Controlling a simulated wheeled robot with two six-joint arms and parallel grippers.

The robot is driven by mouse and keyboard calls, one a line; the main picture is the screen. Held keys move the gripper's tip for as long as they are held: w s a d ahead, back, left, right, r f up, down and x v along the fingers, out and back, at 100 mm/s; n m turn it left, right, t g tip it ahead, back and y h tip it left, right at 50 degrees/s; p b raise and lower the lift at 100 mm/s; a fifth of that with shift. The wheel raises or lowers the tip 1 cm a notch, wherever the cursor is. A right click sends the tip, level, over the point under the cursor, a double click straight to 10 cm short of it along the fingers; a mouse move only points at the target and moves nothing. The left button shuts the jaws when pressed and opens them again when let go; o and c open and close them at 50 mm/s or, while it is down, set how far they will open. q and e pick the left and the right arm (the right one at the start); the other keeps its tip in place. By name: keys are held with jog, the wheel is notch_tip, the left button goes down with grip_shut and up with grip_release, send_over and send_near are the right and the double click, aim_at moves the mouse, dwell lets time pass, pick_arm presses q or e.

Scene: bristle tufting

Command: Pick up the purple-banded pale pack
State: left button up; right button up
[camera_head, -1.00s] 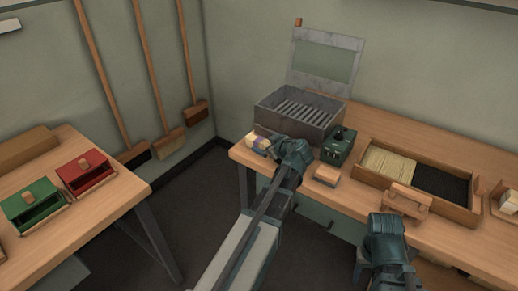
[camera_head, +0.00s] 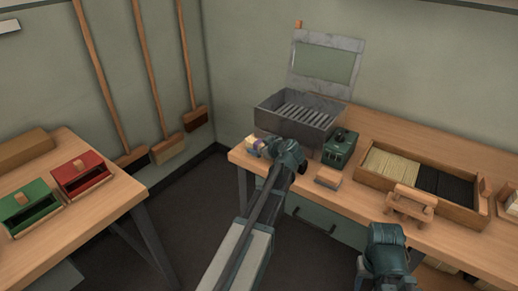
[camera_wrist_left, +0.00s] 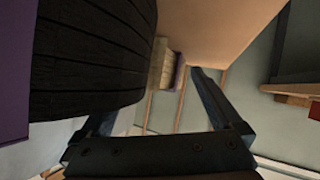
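The purple-banded pale pack (camera_head: 251,141) lies at the near left corner of the workbench, partly hidden by my left gripper (camera_head: 280,151). The gripper is just right of it; contact cannot be told. In the left wrist view a pale block (camera_wrist_left: 156,65) with a purple side shows ahead, seemingly between the finger lines. The right-hand finger of the left gripper is apart from it, and the other finger is partly hidden by a large dark ribbed thing (camera_wrist_left: 92,55). The fingers look spread. My right gripper (camera_head: 387,238) is at the bench's front edge, its fingers not clear.
A grey metal bin (camera_head: 268,117) stands behind the pack. A green box (camera_head: 340,148), a small wooden block (camera_head: 328,177), a wooden stand (camera_head: 408,205) and a bristle tray (camera_head: 372,181) sit to the right. A side table with red (camera_head: 72,165) and green boxes is at left.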

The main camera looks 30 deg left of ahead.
aim_at(261, 144)
pick_arm(q)
jog(key=c, duration=1.3)
jog(key=shift+r, duration=0.1)
jog(key=shift+c, duration=0.8)
jog(key=shift+r+p, duration=0.55)
jog(key=shift+p, duration=0.1)
grip_shut()
notch_tip(261, 144, up, 9)
jog(key=p, duration=0.8)
jog(key=shift+f+p, duration=0.1)
jog(key=shift+p, duration=0.3)
